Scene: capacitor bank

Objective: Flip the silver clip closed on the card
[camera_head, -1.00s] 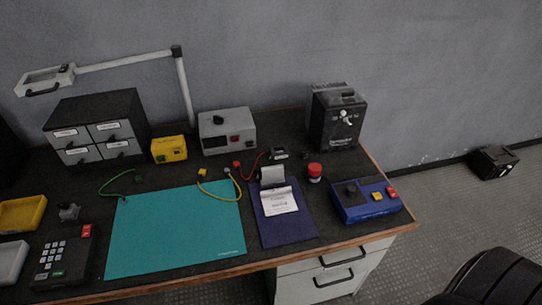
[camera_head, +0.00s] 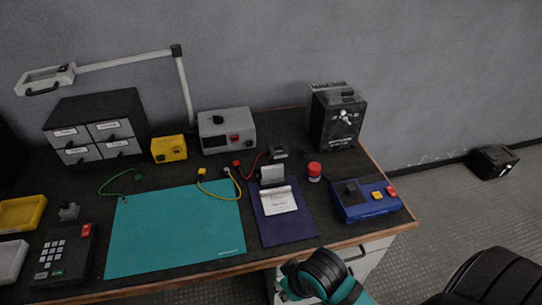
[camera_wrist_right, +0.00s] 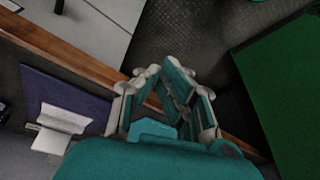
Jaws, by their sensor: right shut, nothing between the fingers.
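The card lies on a dark purple-blue mat (camera_head: 288,230) at the front of the desk. My right gripper (camera_wrist_right: 168,90) is shut and empty, off to the side of the mat near the desk edge. My right arm shows at the bottom of the head view, in front of the desk. My left gripper is not in view.
A blue control box (camera_head: 366,200) and a red-capped jar (camera_head: 314,171) stand right of the mat. A teal mat (camera_head: 175,230) lies to the left, with a yellow cable (camera_head: 222,196) over it. The wooden desk edge (camera_head: 345,244) runs along the front.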

